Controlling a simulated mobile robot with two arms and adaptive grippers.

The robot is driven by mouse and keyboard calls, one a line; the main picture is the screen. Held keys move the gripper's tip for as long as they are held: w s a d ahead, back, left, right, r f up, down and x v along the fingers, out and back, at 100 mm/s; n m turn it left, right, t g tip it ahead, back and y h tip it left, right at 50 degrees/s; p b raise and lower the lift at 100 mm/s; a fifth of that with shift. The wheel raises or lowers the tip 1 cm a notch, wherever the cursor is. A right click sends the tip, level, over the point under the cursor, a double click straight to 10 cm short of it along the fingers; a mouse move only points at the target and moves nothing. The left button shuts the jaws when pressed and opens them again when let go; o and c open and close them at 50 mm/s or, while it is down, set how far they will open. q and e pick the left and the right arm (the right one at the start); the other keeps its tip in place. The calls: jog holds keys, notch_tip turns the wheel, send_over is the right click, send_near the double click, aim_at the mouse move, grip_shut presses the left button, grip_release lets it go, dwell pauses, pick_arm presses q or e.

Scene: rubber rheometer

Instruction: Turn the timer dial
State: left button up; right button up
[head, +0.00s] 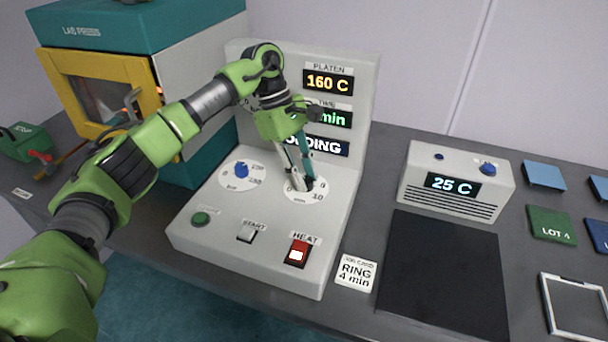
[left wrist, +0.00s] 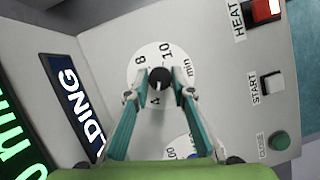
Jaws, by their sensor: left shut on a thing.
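The timer dial is a small dark knob (left wrist: 159,79) on a white round scale (left wrist: 138,64) marked in min. In the head view the scale (head: 306,194) sits at the right of the control panel, below the displays. My left gripper (head: 303,186) reaches down onto the dial and mostly hides the knob there. In the left wrist view its two fingertips (left wrist: 160,92) are closed on the knob, one on each side. The time display (head: 333,118) is partly hidden by my left arm; "min" in green shows. My right gripper is in neither view.
A blue dial (head: 241,170) stands left of the timer dial. A green button (head: 201,218), START switch (head: 247,233) and lit red HEAT switch (head: 298,252) lie in front. A card (head: 356,272) reads "RING 4 min". A 25 C unit (head: 456,183) and dark mat (head: 440,270) are right.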

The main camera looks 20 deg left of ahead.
pick_arm(q)
jog(key=o, duration=1.1)
jog(key=v, duration=1.2)
